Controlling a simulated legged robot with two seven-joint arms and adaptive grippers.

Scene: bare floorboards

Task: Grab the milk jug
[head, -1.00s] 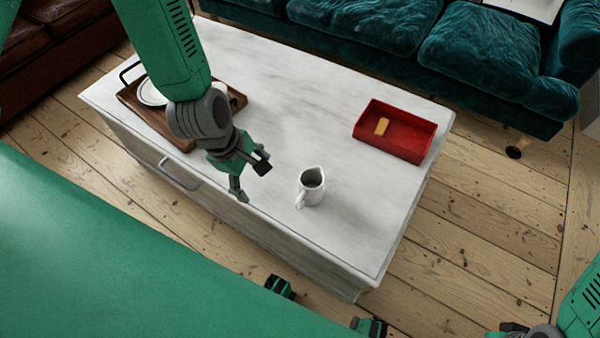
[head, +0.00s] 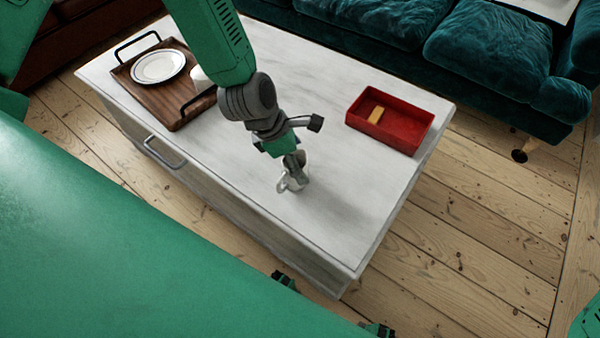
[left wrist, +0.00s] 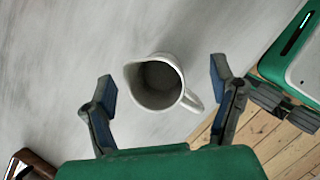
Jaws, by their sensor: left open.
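The milk jug (head: 294,187) is a small white pitcher standing upright on the pale tabletop, partly hidden behind my left gripper (head: 306,153) in the head view. In the left wrist view, I look down into the jug (left wrist: 155,85). Its spout points left and its handle points to the lower right. The open fingers of my left gripper (left wrist: 162,80) are on either side of the jug, with gaps visible from this angle.
The jug stands on a white table (head: 340,215). A red tray (head: 400,135) holding a tan block is at the right. A wooden tray (head: 170,115) with a plate (head: 158,66) is at the left. A teal sofa (head: 490,60) stands behind.

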